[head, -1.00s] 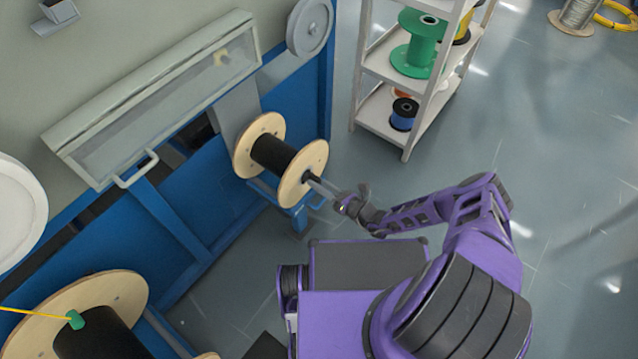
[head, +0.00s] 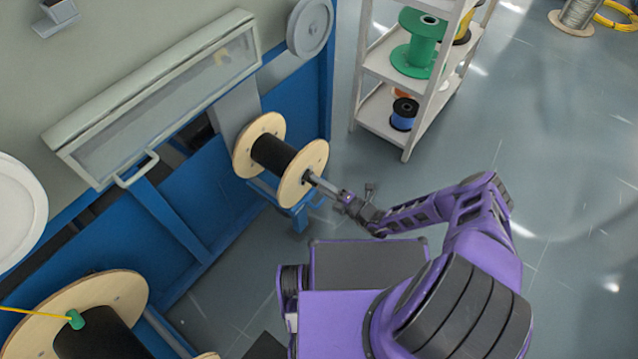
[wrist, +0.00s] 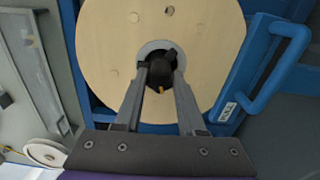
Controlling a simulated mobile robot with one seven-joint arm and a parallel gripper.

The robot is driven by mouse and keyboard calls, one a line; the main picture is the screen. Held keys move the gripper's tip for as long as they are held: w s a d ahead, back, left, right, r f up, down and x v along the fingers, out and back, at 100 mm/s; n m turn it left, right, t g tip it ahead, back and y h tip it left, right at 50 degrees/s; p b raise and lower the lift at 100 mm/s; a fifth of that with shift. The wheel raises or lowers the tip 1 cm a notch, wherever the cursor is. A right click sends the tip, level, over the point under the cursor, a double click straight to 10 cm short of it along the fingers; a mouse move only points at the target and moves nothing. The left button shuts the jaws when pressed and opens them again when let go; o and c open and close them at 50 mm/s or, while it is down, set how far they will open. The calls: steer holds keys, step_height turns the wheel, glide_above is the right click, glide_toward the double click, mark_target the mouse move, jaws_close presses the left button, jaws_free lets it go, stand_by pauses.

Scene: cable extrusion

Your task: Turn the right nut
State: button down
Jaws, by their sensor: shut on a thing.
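A spool with light wooden flanges (head: 301,176) and a black core sits on the blue machine frame, its right end facing my arm. The right nut (wrist: 160,70) is a dark piece at the centre of that flange in the wrist view, inside a pale ring. My gripper (head: 318,181) reaches in from the right in the head view. In the wrist view my gripper (wrist: 160,72) has its two long fingers shut on the dark nut, one on each side. The fingers partly hide the nut's edges.
The blue frame and a blue handle (wrist: 280,70) stand close beside the spool in the wrist view. A shelf (head: 388,125) with spools stands behind. A larger wooden spool (head: 120,288) is at lower left.

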steer(key=m, duration=0.5)
steer(key=shift+w+r+m, duration=0.1)
steer(key=shift+m, duration=2.4)
steer(key=c, duration=0.5)
jaws_free()
step_height(320, 180, up, 9)
steer(key=shift+f+p, duration=0.1)
steer(key=shift+p, duration=1.1)
steer(key=shift+r, duration=0.6)
